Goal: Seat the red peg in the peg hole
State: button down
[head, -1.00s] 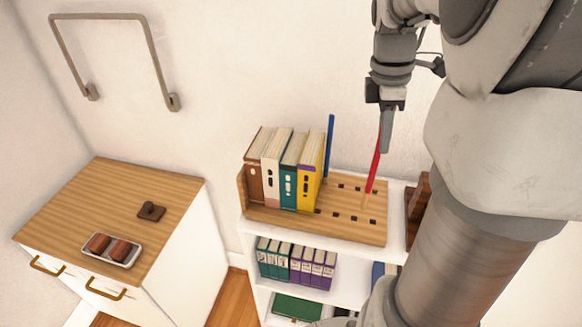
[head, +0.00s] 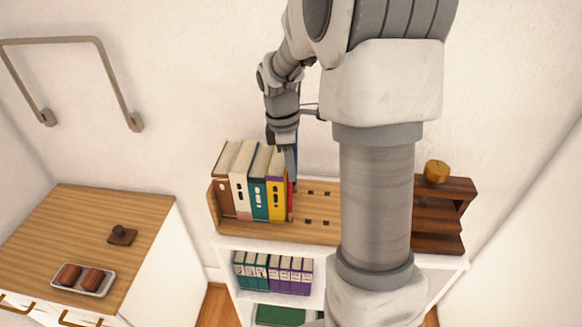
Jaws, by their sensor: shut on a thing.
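The red peg (head: 290,200) is thin and stands close to upright beside the right side of the yellow book. My gripper (head: 289,174) is shut on its upper part. The peg's lower end is near the front row of holes in the wooden board (head: 300,234); I cannot tell whether it is in a hole or above one. Bare dark peg holes (head: 308,221) show to the right of the peg. A blue peg (head: 296,165) stands just behind my gripper, mostly hidden by it.
Several upright books (head: 257,190) fill the board's left side, very close to my gripper. My arm hides the board's right part. A dark wooden stand (head: 440,215) with a yellow-brown object is at right. A low cabinet (head: 75,225) stands at left.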

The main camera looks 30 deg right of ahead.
jog(key=shift+f, duration=0.25)
jog(key=shift+f, duration=0.2)
jog(key=c, duration=0.9)
grip_release()
jog(key=shift+o, duration=0.2)
jog(key=shift+r, duration=0.15)
